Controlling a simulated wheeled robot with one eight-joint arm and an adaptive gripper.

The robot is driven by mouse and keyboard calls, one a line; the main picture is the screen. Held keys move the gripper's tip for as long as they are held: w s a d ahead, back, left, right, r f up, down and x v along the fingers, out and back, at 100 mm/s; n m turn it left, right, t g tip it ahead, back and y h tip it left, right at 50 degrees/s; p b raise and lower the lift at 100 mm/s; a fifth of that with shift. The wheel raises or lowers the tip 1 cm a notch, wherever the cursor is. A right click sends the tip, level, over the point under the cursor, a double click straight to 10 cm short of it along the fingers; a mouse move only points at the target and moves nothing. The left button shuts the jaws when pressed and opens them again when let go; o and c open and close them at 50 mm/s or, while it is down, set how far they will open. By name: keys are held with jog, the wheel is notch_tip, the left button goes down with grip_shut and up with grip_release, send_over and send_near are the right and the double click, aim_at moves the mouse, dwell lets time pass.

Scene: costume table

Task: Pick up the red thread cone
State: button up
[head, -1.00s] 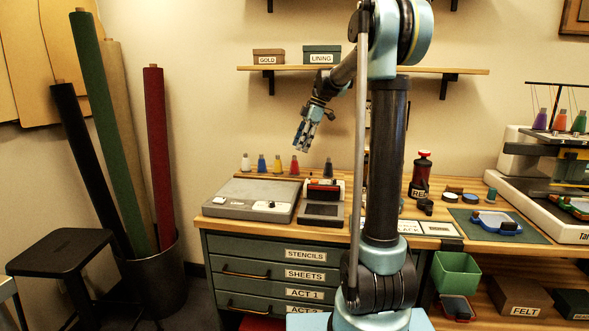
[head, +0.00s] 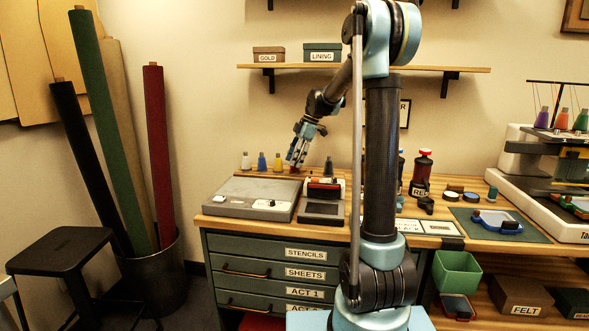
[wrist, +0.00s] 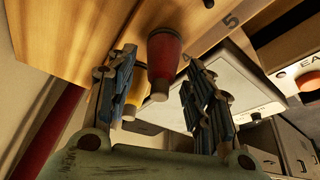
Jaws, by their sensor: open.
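The red thread cone (wrist: 164,58) stands upright at the back of the wooden bench. In the wrist view it sits between the two fingers of my gripper (wrist: 160,72), with a gap to the finger on each side. In the head view my gripper (head: 294,160) points down over the cone's place in the row and mostly hides it. My gripper is open and holds nothing. The yellow cone (head: 278,162) stands just left of it, and in the wrist view it shows (wrist: 133,97) partly behind the left finger.
A blue cone (head: 262,161) and a white cone (head: 246,162) stand further left, and a dark green cone (head: 328,167) stands to the right. A flat grey machine (head: 250,197) and a smaller dark device (head: 322,207) lie in front of the row. A shelf (head: 400,70) hangs above.

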jog(key=c, duration=1)
jog(key=shift+r, duration=0.1)
